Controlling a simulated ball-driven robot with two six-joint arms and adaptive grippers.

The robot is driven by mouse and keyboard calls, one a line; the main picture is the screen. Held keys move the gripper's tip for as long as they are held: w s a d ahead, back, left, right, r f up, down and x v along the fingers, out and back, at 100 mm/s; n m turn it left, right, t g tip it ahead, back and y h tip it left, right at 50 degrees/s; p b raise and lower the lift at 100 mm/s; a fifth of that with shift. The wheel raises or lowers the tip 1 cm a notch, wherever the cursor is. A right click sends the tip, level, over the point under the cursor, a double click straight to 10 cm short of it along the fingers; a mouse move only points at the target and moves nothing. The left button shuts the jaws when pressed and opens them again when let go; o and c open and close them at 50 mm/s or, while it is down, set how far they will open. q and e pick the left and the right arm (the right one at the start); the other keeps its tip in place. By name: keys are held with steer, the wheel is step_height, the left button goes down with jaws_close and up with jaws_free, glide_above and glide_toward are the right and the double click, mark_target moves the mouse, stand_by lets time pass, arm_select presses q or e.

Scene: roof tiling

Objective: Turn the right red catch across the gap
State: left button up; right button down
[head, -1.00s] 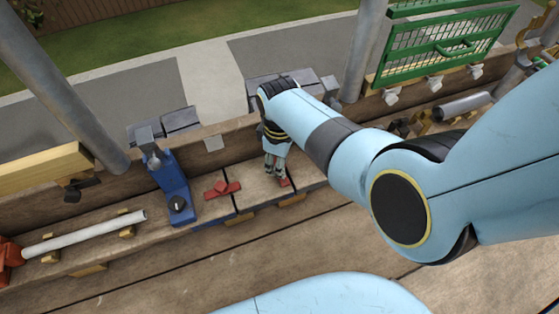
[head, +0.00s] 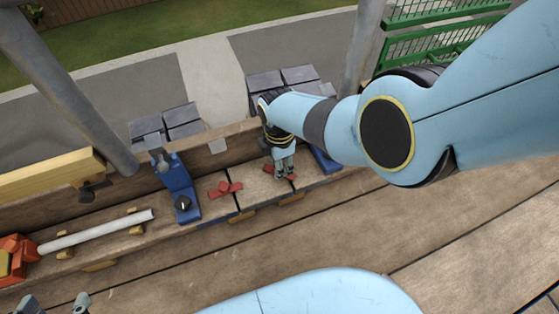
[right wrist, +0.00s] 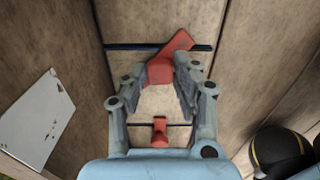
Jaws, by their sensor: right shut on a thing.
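The right red catch (right wrist: 160,72) lies on the wooden boards between the fingers of my right gripper (right wrist: 162,84). Its red bar points up and to the right in the right wrist view and lies slantwise over the dark gap (right wrist: 130,46). In the head view my right gripper (head: 284,175) is down on the catch and hides most of it. The left red catch (head: 224,189) sits to its left, and a red catch also shows behind the fingers in the right wrist view (right wrist: 159,130). My left gripper (head: 55,302) is partly in view at the bottom left, fingers apart.
A blue clamp-like tool (head: 180,188) stands left of the catches. A white tube (head: 95,232) rests on wooden blocks farther left. Grey tiles (head: 285,82) lie behind the boards. A metal pole (head: 65,90) rises at left. The planks in front (head: 240,255) are clear.

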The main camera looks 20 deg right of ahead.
steer(key=n, duration=0.4)
steer(key=shift+p, duration=0.35)
arm_select(q)
steer(key=shift+w+a+r+g, duration=0.1)
steer(key=shift+w+r+g, duration=0.3)
steer(key=shift+g, duration=0.3)
arm_select(e)
steer(key=shift+s+n, duration=0.1)
steer(key=shift+n, duration=2)
steer(key=c, duration=1)
jaws_free()
arm_select(q)
steer(key=shift+w, duration=0.1)
arm_select(e)
steer(key=shift+r, duration=3.7)
